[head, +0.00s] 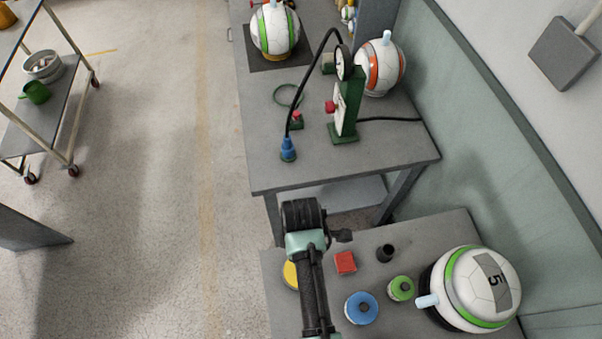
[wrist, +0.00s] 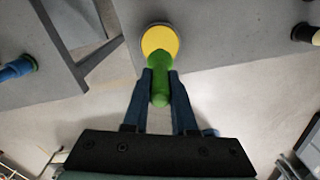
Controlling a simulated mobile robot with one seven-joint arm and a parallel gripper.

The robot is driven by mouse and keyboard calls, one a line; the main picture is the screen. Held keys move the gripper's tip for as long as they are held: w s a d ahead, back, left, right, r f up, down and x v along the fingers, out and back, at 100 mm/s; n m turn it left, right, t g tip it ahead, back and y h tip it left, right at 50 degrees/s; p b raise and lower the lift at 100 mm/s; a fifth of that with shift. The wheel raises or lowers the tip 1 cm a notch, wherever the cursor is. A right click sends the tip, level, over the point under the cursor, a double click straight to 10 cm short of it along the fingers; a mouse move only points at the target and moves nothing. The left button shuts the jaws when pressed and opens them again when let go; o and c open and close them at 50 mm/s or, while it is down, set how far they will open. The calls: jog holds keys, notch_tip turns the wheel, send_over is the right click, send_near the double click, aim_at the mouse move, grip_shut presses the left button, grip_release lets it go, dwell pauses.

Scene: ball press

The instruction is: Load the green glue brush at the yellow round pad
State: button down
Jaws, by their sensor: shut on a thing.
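In the wrist view my gripper (wrist: 160,76) is shut on the green glue brush (wrist: 159,88), which lies between its two dark blue fingers. The brush's far end overlaps the lower edge of the yellow round pad (wrist: 160,40). I cannot tell whether they touch. In the head view the yellow pad (head: 290,274) sits near the left edge of the near grey table and is partly hidden by my arm. The fingers and the brush are hidden behind my arm there.
The near table (head: 280,317) also holds a red square (head: 345,262), a blue round pad (head: 361,308), a green round pad (head: 401,288), a black cup (head: 385,253) and a ball (head: 481,290). A green press (head: 345,108) stands on the far table (head: 275,178).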

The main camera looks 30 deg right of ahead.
jog(key=shift+w+a, duration=0.1)
jog(key=shift+a, duration=0.15)
jog(key=shift+f, duration=0.25)
jog(key=shift+d+f+b, duration=0.1)
jog(key=shift+f+b, duration=0.55)
jog(key=shift+b, duration=0.25)
notch_tip(320, 180, down, 3)
jog(key=b, duration=0.2)
jog(key=shift+r+b, duration=0.1)
jog(key=shift+b, duration=0.3)
jog(key=shift+f+b, duration=1.1)
jog(key=shift+f, duration=0.25)
jog(key=shift+p, duration=0.3)
